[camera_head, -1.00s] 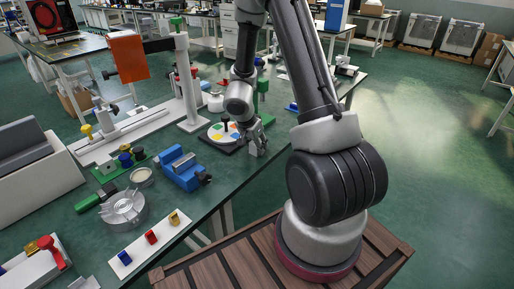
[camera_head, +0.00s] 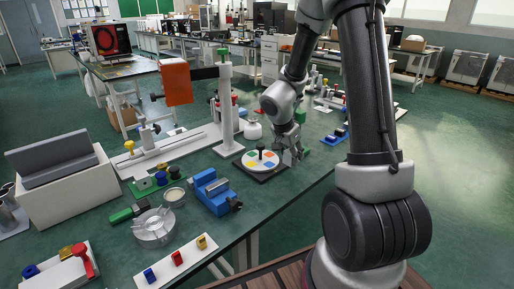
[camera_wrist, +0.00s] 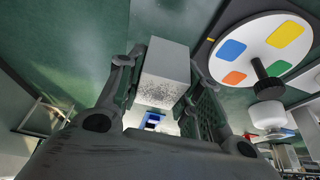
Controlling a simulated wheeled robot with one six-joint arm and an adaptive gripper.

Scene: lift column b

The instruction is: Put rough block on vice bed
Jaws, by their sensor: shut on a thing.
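The rough block (camera_wrist: 165,72) is a light grey cuboid with one speckled face, held between my gripper's fingers in the wrist view. In the head view my gripper (camera_head: 291,158) is just right of the round colour-patched disc, low over the green bench; the block is hard to make out there. My gripper is shut on the block. Whether the block touches the bench is not clear. The blue vice (camera_head: 212,190) sits on the bench, left of and nearer than my gripper, with a dark handle at its right end. Its bed shows between the jaws, and nothing is seen on it.
The white disc (camera_head: 260,160) with coloured patches and a black knob stands between my gripper and the vice; it also shows in the wrist view (camera_wrist: 262,50). A white column (camera_head: 225,110) with an orange panel rises behind.

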